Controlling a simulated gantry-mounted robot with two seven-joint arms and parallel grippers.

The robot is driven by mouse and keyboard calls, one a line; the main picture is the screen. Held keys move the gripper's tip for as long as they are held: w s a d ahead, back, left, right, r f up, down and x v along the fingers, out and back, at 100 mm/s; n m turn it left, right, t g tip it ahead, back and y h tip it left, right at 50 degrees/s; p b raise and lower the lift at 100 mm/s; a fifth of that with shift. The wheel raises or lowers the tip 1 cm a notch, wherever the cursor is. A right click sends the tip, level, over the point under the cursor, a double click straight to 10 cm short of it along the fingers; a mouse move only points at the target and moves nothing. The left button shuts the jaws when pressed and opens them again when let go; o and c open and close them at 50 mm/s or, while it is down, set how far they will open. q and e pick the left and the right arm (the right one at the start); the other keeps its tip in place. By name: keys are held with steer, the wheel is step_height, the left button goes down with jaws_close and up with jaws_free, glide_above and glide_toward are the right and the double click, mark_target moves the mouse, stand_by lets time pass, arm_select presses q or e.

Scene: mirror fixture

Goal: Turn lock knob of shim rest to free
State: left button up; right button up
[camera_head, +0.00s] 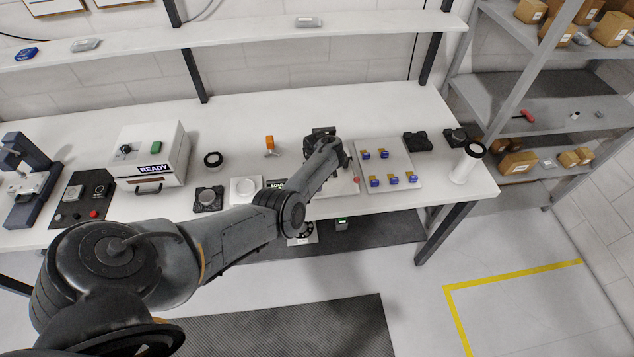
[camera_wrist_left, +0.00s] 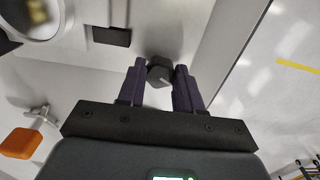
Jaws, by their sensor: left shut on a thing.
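The dark lock knob (camera_wrist_left: 158,74) shows in the left wrist view, with a pale mark on its face. It stands on the pale surface near the edge. My left gripper (camera_wrist_left: 160,72) has one finger on each side of the knob and is shut on it. In the head view my left arm reaches over the middle of the bench and hides the knob and fingertips. I cannot read the knob's setting. My right gripper shows in neither view.
An orange-topped part (camera_head: 269,143) stands behind my forearm. A white square block (camera_head: 243,189) and a dark label plate (camera_wrist_left: 112,36) are close by. A plate with several blue and yellow parts (camera_head: 388,187) lies to the right. A white cylinder (camera_head: 465,165) stands at the bench's right end.

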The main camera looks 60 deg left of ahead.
arm_select(q)
steer(key=n+b, duration=0.1)
steer(key=n, duration=0.2)
steer(key=shift+w, duration=0.1)
steer(key=shift+n+b, duration=0.6)
steer(key=shift+n, duration=0.4)
steer(key=o, duration=1)
steer(key=shift+o, duration=0.2)
steer(key=shift+r, duration=0.15)
step_height(320, 180, up, 11)
steer(key=p, duration=0.5)
steer(key=shift+f, duration=0.2)
